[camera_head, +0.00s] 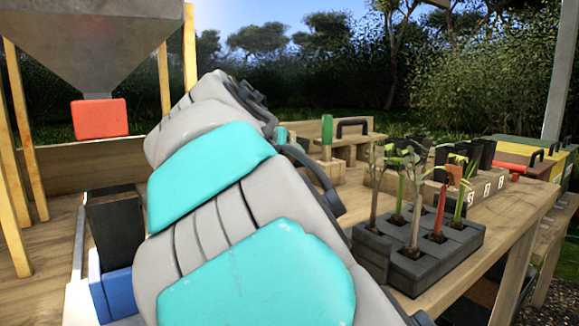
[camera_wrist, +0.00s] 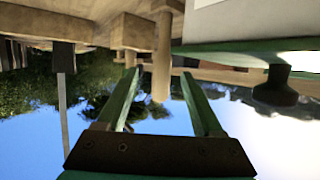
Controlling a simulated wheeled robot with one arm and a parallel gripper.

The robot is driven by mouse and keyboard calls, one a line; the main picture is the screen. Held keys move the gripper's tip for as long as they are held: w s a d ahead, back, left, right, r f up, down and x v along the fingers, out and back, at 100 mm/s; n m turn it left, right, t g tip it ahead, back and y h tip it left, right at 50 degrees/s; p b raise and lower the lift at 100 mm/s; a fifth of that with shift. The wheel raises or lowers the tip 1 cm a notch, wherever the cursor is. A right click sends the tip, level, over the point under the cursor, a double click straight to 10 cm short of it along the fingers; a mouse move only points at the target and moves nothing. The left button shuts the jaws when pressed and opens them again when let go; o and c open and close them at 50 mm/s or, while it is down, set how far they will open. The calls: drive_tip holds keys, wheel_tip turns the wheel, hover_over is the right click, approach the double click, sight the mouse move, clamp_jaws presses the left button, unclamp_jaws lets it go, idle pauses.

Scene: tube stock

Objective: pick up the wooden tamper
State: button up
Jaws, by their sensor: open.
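In the wrist view, which shows the scene upside down, a pale round wooden peg (camera_wrist: 161,55), which looks like the wooden tamper's handle, appears between the fingers of my gripper (camera_wrist: 159,75). Its free end points into the gap and its other end meets pale wood at the top edge. The green fingers are apart and empty. I cannot tell how far beyond the fingertips the peg is. In the head view my grey and teal arm covers the middle, hides my gripper, and I cannot make out the tamper for certain.
A dark seedling tray (camera_head: 418,250) stands at the bench's right front. Behind it are a numbered wooden rack (camera_head: 484,190) and a green upright piece (camera_head: 327,128) beside a black handle (camera_head: 354,122). A metal hopper (camera_head: 95,45) with a red outlet (camera_head: 100,118) hangs at left.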

drive_tip(key=p+x, duration=0.1)
drive_tip(key=x, duration=0.7)
drive_tip(key=shift+w+r, duration=0.1)
drive_tip(key=shift+w, duration=0.25)
clamp_jaws()
idle(0.4)
